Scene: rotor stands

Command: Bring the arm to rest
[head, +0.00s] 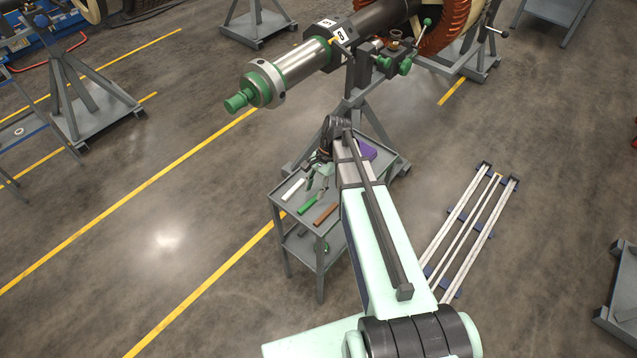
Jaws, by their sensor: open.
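My arm reaches up from the bottom of the head view, over a grey tool cart (283,207). My gripper (317,184) is small in the view, at the arm's far end, above the left part of the cart's top. It is open, and I see nothing held in it. Whether it touches anything on the cart is hard to tell. Part of the cart's top is hidden behind my arm.
On the cart lie a white piece (293,189), a green-handled piece (308,204), a brown block (326,214) and a purple item (367,149). A rotor shaft (303,62) on a stand is just beyond. White rails (468,228) lie at right.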

